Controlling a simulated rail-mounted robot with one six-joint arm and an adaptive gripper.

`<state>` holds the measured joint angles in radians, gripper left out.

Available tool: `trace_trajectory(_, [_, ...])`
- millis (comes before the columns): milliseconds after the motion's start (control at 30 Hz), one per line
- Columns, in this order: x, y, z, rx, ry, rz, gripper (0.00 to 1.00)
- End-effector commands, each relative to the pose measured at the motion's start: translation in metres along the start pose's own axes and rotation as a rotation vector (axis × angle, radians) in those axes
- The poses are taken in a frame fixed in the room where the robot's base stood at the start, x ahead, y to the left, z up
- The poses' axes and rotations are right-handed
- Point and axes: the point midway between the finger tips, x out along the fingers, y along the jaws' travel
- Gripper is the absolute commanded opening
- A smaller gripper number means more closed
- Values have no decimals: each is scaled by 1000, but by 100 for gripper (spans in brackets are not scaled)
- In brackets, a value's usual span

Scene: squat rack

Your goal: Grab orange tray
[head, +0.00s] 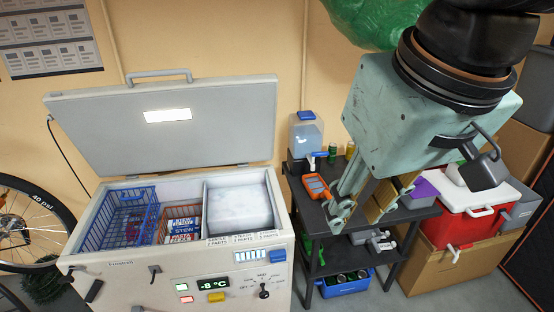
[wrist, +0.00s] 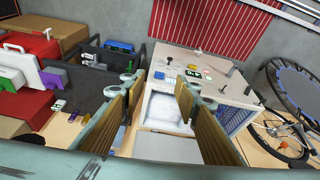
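An orange wire basket (head: 165,228), the only orange tray-like thing I can make out, sits inside the open chest freezer (head: 110,272). It holds packages and lies between a blue wire basket (head: 128,222) and a white frosted compartment (head: 240,205). An orange handheld device (head: 316,186) lies on the black shelf unit. My gripper (head: 356,214) is open and empty, right of the freezer, in front of the shelf unit in the head view. In the wrist view my gripper (wrist: 160,84) shows its fingers wide apart, with the freezer (wrist: 222,88) beyond. The orange basket is not clear there.
The freezer lid (head: 165,125) stands raised at the back. A black shelf unit (head: 308,220) stands right of the freezer, with a clear jug (head: 305,135) on top. A red cooler (head: 465,215) is at the right. A bicycle wheel (head: 25,225) is at the left.

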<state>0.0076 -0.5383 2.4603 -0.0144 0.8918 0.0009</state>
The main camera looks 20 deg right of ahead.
Motion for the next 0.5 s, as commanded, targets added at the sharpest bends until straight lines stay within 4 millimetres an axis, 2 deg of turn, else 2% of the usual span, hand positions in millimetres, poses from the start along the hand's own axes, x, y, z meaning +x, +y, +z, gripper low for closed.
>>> trace_trajectory(500, [19,18,-82,-3,-44,35,29])
